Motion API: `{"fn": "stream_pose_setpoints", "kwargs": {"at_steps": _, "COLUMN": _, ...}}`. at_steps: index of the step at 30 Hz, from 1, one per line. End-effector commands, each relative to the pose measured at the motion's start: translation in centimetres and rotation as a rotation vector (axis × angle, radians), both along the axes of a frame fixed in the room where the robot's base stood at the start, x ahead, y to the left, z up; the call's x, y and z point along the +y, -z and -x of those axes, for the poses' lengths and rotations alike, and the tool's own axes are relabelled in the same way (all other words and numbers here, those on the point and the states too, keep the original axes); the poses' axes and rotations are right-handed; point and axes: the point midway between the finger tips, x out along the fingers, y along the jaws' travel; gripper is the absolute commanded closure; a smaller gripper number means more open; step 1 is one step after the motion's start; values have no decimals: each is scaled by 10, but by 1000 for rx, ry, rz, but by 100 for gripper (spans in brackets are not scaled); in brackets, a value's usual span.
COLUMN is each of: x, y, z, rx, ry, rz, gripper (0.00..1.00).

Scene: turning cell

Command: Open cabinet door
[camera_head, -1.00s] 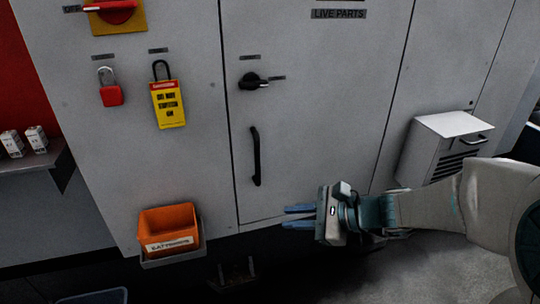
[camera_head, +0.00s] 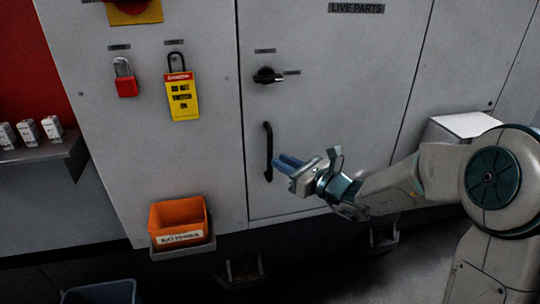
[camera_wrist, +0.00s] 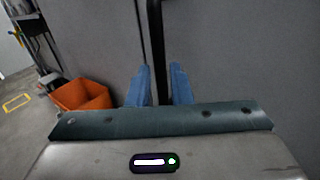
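The grey cabinet door (camera_head: 340,110) is shut, its edges flush with the panels around it. Its black vertical bar handle (camera_head: 268,152) is on the left side of the door, below a black rotary knob (camera_head: 268,75). My gripper (camera_head: 285,164) is at the handle's lower half, with its blue fingers pointing at it. In the wrist view the two fingers (camera_wrist: 162,86) are apart, and the black handle (camera_wrist: 157,50) runs down between them. I cannot tell how deep the handle sits between the fingers; neither finger is clearly pressed on it.
An orange bin (camera_head: 179,222) hangs at the cabinet's lower left. A red padlock (camera_head: 127,86) and a yellow tag (camera_head: 182,98) hang left of the door. A white-topped box (camera_head: 466,124) is partly hidden behind my arm. A shelf (camera_head: 45,150) is at far left.

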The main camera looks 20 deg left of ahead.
Motion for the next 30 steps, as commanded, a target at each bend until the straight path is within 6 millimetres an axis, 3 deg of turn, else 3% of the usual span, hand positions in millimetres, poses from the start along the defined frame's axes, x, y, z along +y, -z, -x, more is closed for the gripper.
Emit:
{"fn": "stream_pose_setpoints", "kwargs": {"at_steps": 3, "x": 22, "y": 0, "z": -9, "rx": 0, "ry": -3, "rz": 0, "gripper": 81}}
{"fn": "stream_pose_setpoints", "kwargs": {"at_steps": 9, "x": 41, "y": 0, "z": -19, "rx": -1, "ry": -1, "rz": 0, "gripper": 81}}
{"fn": "stream_pose_setpoints", "kwargs": {"at_steps": 20, "x": 46, "y": 0, "z": -21, "rx": -1, "ry": 0, "rz": 2, "gripper": 81}}
{"fn": "stream_pose_setpoints", "kwargs": {"at_steps": 23, "x": 46, "y": 0, "z": -21, "rx": -1, "ry": 0, "rz": 2, "gripper": 100}}
{"fn": "stream_pose_setpoints", "kwargs": {"at_steps": 30, "x": 44, "y": 0, "z": -19, "rx": -1, "ry": -5, "rz": 2, "gripper": 100}}
